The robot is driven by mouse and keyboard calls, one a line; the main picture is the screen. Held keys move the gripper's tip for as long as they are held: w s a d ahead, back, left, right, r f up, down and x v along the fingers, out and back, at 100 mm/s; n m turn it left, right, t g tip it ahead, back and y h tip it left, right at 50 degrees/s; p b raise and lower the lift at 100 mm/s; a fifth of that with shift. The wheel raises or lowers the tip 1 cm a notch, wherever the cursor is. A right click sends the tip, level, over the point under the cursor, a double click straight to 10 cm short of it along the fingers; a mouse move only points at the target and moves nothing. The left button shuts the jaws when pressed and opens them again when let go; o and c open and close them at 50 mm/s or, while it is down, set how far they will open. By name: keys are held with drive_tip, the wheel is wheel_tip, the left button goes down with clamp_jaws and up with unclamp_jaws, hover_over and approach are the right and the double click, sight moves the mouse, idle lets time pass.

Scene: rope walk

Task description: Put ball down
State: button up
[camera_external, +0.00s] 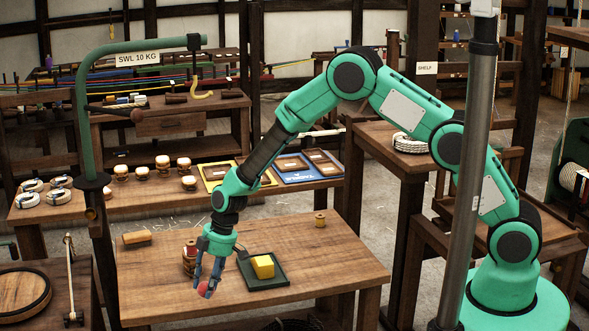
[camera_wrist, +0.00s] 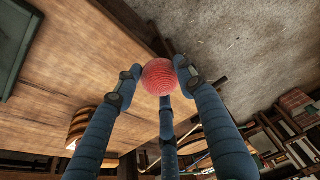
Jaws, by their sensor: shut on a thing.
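A red ball (camera_wrist: 159,77) with a ridged, string-like surface sits between the fingertips of my gripper (camera_wrist: 157,85) in the wrist view. My gripper is shut on it. In the external view the red ball (camera_external: 205,291) shows low between the blue fingers of my gripper (camera_external: 208,280), near the front left part of the wooden table (camera_external: 330,262). The wrist view shows the table edge and the floor behind the ball. I cannot tell how far the ball is above the table.
A tan block (camera_external: 137,237) and a small spool (camera_external: 320,219) lie farther back. The table's right part is clear.

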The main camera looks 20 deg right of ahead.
drive_tip(key=shift+a, duration=0.1)
drive_tip(key=w+a, duration=0.3)
drive_tip(key=a, duration=0.1)
drive_tip(key=w+a+f+b, duration=0.1)
drive_tip(key=w+a, duration=0.2)
drive_tip(key=a, duration=0.1)
drive_tip(key=w+a, duration=0.3)
drive_tip(key=a, duration=0.1)
drive_tip(key=shift+w+a+f, duration=0.3)
drive_tip(key=shift+w, duration=0.05)
idle(0.3)
drive_tip(key=shift+f+b, duration=0.5)
drive_tip(key=shift+f, duration=1.2)
drive_tip(key=shift+f, duration=0.2)
drive_tip(key=o, duration=1.1)
drive_tip(key=shift+r, duration=0.25)
